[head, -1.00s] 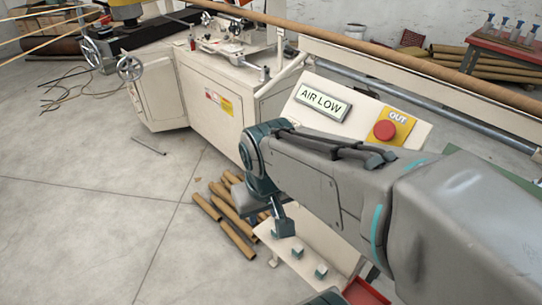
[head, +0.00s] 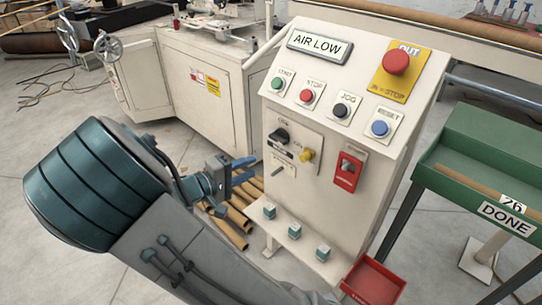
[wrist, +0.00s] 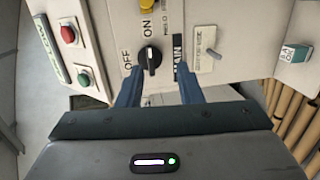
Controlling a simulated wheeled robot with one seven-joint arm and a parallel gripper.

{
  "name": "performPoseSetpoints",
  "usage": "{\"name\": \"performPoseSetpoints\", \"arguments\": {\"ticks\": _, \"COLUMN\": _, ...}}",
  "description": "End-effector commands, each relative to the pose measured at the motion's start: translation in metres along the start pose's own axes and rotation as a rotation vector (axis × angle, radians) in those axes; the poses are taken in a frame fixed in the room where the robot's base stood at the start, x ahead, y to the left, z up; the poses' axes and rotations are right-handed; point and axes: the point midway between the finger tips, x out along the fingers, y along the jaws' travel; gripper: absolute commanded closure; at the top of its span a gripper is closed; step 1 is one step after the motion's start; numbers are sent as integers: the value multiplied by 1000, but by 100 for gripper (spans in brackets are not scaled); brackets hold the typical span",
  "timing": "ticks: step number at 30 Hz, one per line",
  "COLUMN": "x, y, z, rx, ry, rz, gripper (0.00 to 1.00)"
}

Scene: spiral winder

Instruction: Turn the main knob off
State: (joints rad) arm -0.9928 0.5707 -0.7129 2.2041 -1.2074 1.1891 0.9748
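The main knob (head: 279,135) is a round black knob on the white control panel, in the upper left of a small switch plate. In the wrist view the main knob (wrist: 150,57) has a grip bar standing upright in the picture, with ON above it, OFF at its left and the MAIN label (wrist: 180,55) at its right. My gripper (head: 252,171) is left of the panel in the head view. In the wrist view its two fingers (wrist: 157,78) are apart, one on each side below the knob. Nothing is between them, and I see no contact.
A yellow knob (head: 306,155), a small lever (head: 279,170) and a red switch (head: 347,171) are close to the main knob. Start, stop, jog and reset buttons sit above, with a red stop button (head: 396,62). Small teal blocks (head: 294,231) stand on the ledge below.

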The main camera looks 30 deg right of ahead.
Motion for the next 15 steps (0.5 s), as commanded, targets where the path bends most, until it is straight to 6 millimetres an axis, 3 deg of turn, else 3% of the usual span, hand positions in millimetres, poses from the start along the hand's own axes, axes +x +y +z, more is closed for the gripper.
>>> {"name": "performPoseSetpoints", "arguments": {"ticks": 3, "x": -10, "y": -5, "z": -18, "rx": 10, "ry": 69, "rz": 104, "gripper": 67}}
{"name": "performPoseSetpoints", "arguments": {"ticks": 8, "x": -12, "y": -2, "z": -27, "rx": 20, "ry": 102, "rz": 151, "gripper": 67}}
{"name": "performPoseSetpoints", "arguments": {"ticks": 15, "x": 24, "y": 3, "z": -30, "rx": 20, "ry": 99, "rz": 151, "gripper": 67}}
